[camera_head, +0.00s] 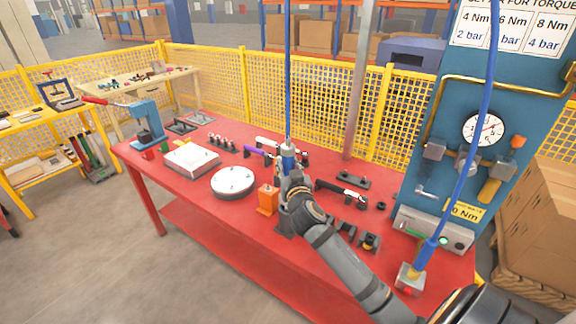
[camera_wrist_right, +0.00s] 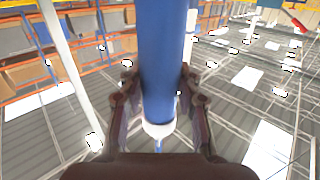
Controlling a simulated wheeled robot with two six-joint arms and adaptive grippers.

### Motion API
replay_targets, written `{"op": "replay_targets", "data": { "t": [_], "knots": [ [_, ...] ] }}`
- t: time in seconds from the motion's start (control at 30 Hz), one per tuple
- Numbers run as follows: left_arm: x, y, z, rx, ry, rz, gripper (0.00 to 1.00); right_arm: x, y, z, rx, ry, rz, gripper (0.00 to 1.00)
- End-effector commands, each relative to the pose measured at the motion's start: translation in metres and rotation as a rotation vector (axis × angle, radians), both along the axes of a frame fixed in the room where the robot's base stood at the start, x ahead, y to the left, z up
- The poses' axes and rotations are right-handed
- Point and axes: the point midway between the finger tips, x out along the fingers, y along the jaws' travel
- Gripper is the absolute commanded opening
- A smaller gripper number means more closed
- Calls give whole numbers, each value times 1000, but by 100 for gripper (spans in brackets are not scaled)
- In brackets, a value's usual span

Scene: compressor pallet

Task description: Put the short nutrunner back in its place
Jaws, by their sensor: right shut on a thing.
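My right gripper (camera_head: 289,172) is shut on a blue nutrunner with a white section (camera_head: 288,151), held upright over the middle of the red table. A blue hose runs straight up from it. In the right wrist view the blue body (camera_wrist_right: 162,60) lies between both fingers (camera_wrist_right: 160,95), with a white end and thin hose beyond. Its lower end is hidden by the gripper and arm. A second blue and yellow nutrunner (camera_head: 424,256) on a blue hose stands in a grey block (camera_head: 410,279) at the table's right. I cannot tell from its size which is the short one. My left gripper is out of view.
An orange block (camera_head: 267,200) stands close left of my right gripper. A round white part (camera_head: 233,182) and a white plate (camera_head: 191,158) lie further left. Dark fixtures (camera_head: 369,242) are right of my arm. A blue gauge panel (camera_head: 470,100) and grey post (camera_head: 361,90) rise behind.

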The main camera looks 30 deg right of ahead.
Motion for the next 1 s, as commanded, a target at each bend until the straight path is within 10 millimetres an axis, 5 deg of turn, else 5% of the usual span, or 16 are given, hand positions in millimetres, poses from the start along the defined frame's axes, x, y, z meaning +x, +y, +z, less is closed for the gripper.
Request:
{"op": "replay_targets", "data": {
  "t": [1.0],
  "knots": [
    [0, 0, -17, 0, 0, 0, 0, 0, 1, -15, -3, -6, 2, 0]
  ]
}}
